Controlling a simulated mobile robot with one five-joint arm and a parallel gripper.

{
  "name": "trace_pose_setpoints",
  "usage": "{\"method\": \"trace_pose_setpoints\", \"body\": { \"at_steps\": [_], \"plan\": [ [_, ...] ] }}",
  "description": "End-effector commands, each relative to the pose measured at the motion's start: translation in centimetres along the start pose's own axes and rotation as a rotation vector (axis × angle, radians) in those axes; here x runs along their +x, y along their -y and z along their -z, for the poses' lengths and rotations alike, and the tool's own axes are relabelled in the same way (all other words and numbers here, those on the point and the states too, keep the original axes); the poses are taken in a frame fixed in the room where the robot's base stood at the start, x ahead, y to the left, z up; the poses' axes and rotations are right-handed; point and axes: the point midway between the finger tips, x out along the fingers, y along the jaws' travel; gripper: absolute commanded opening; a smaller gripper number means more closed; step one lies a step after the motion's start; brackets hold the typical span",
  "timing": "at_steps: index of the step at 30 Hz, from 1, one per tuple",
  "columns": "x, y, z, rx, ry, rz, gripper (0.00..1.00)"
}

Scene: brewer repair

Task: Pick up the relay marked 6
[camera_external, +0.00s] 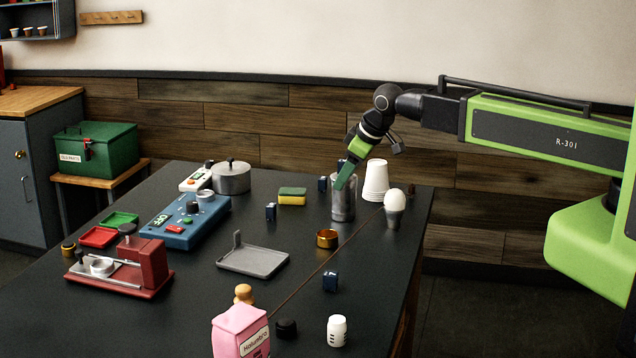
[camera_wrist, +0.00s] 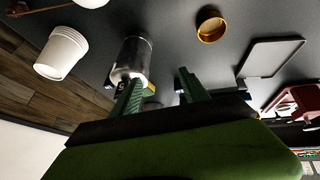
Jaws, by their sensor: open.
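Several small dark blue relays stand on the black table: one near the front right (camera_external: 330,280) with a white mark, one left of the metal canister (camera_external: 271,212), one just behind the canister (camera_external: 323,184), and one partly hidden behind my gripper (camera_external: 341,165). The marks are too small to read, so I cannot tell which is 6. My green gripper (camera_external: 345,176) is open and points down by the metal canister (camera_external: 343,202). In the wrist view my gripper (camera_wrist: 160,78) has its fingers apart; a dark blue block with a pale mark (camera_wrist: 120,88) shows partly behind one finger.
The table's right edge is close. The table's middle has some free room.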

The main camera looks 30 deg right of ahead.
Motion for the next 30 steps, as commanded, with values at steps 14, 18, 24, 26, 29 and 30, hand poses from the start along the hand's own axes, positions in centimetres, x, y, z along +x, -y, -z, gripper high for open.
{"method": "trace_pose_setpoints", "body": {
  "at_steps": [14, 18, 24, 26, 29, 30],
  "plan": [
    [2.5, 0.1, 14.8, -0.093, 0.077, 0.225, 0.53],
    [2.5, 0.0, 14.5, -0.096, 0.084, 0.23, 0.53],
    [4.4, 0.4, 14.1, -0.096, 0.084, 0.229, 0.53],
    [5.5, 0.7, 13.9, -0.096, 0.084, 0.229, 0.53],
    [7.8, 1.2, 13.7, -0.096, 0.084, 0.229, 0.53],
    [8.7, 1.4, 13.6, -0.096, 0.084, 0.229, 0.53]
  ]
}}
